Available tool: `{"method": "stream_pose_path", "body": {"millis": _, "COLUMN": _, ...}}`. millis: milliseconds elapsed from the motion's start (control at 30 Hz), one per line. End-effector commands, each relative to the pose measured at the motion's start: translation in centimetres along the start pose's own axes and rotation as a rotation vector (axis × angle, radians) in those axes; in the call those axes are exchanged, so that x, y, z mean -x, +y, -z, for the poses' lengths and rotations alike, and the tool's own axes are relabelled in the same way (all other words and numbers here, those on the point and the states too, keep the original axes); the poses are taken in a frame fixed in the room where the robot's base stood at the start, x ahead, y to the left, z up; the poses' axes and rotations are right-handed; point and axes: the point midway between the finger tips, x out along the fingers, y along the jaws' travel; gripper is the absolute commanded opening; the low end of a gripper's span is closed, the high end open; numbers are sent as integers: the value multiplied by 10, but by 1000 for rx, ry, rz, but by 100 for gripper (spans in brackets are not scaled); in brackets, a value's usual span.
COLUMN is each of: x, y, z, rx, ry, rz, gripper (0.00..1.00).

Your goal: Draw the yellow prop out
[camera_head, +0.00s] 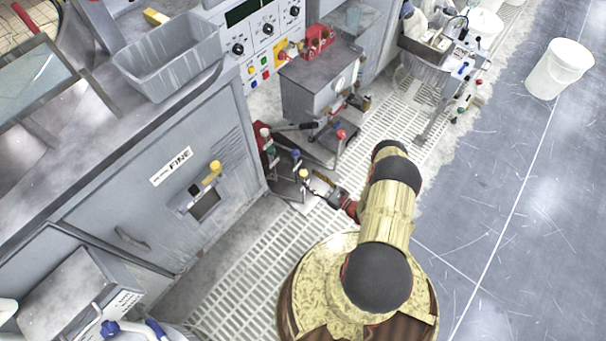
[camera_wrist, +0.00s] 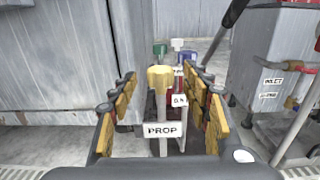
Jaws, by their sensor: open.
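The yellow prop (camera_wrist: 160,78) stands upright in the wrist view. It has a round yellow knob on a pale stem, with a white label reading PROP lower down. It also shows in the head view (camera_head: 304,174), low beside the grey cabinet. My gripper (camera_wrist: 161,77) is open, with its yellow-padded fingers on both sides of the prop. I see gaps between the pads and the knob; nothing is held. In the head view my gripper (camera_head: 322,187) is small and partly hidden by my arm. The foot of the prop is not clear.
Green (camera_wrist: 160,48), white (camera_wrist: 177,44) and blue (camera_wrist: 187,57) knobs stand close behind the prop. A dark bar (camera_wrist: 224,30) slants at upper right. A grey cabinet (camera_head: 170,200) stands left, a grey box (camera_head: 318,85) behind. Open floor (camera_head: 530,200) lies right.

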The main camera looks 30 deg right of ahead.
Motion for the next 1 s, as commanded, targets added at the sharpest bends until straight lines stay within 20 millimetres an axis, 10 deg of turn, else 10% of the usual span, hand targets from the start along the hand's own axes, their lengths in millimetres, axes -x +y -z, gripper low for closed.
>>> {"method": "stream_pose_path", "body": {"millis": 400, "x": -50, "y": 1, "z": 1, "rx": -1, "ry": 0, "rz": -3, "gripper": 48}}
{"method": "stream_pose_path", "body": {"millis": 1000, "x": -52, "y": 0, "z": 0, "rx": -1, "ry": 1, "rz": -1, "gripper": 31}}
